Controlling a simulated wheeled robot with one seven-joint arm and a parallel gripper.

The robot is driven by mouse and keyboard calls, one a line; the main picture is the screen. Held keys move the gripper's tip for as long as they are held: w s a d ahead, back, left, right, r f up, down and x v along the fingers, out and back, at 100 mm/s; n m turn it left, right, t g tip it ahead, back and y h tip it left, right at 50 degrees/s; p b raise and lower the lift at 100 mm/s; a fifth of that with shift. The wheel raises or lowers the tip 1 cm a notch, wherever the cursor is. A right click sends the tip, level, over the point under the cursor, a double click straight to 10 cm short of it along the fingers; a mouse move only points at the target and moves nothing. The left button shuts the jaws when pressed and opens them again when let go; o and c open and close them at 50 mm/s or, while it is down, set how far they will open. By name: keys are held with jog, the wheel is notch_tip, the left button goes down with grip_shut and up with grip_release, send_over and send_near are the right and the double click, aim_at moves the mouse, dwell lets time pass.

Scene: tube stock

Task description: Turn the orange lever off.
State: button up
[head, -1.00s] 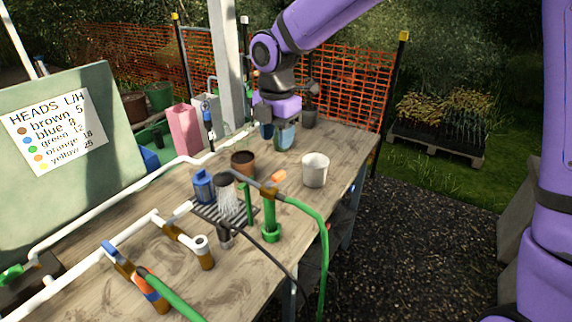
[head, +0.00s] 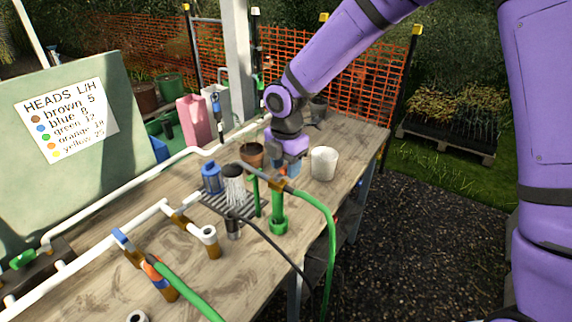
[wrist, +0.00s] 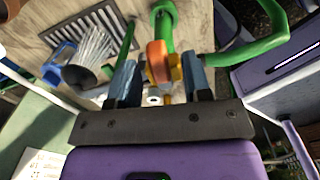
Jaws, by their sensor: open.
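The orange lever (wrist: 157,53) sits on a brass valve (wrist: 175,68) at the top of a green post (head: 278,209). My gripper (head: 289,170) is over this valve and hides most of the lever in the head view. In the wrist view my gripper (wrist: 158,68) is open, with one blue-grey finger on each side of the lever. I cannot tell whether either finger touches it. A shower head (head: 232,170) beside the post shows white streaks like running water, above a slatted grate (head: 212,205).
A green hose (head: 328,225) curves down from the valve over the bench's right edge. A white pot (head: 323,163), a brown pot (head: 251,153) and a blue bottle (head: 211,178) stand close by. White pipes cross the bench (head: 90,290) at left.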

aim_at(288, 186)
grip_shut()
jog(key=shift+m, duration=0.3)
jog(key=shift+s+d+m, duration=0.1)
jog(key=shift+s+m, duration=0.55)
jog(key=shift+m, duration=2)
jog(key=shift+s+a+m, duration=0.1)
jog(key=shift+s+m, duration=0.55)
jog(key=shift+m, duration=1.95)
jog(key=shift+s+d+m, duration=0.1)
jog(key=shift+s+m, duration=0.55)
jog(key=shift+m, duration=2)
